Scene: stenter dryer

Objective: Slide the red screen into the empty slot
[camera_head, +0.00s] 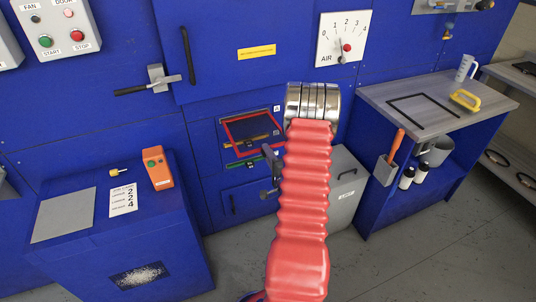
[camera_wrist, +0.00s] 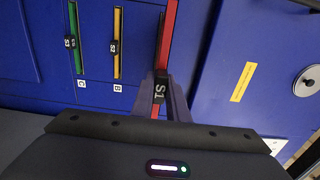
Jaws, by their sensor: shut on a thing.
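The red screen (camera_head: 228,133) is a flat red frame with a dark middle, in front of the blue machine's slot panel in the head view. In the wrist view my gripper (camera_wrist: 160,97) is shut on its black S1 handle (camera_wrist: 158,89), with the red edge (camera_wrist: 168,35) running away toward the machine. A yellow-edged screen S2 (camera_wrist: 117,42) sits by letter B and a green-edged screen S3 (camera_wrist: 75,38) by letter C. Letter A (camera_head: 277,108) shows beside the upper slot area. I cannot tell whether the red screen's far edge is inside a slot.
My red sleeved arm hides part of the slot panel. A grey bin (camera_head: 345,190) stands to the right below. A blue cabinet (camera_head: 115,245) stands to the left and a workbench (camera_head: 445,105) to the right. A latch handle (camera_head: 150,82) sticks out at upper left.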

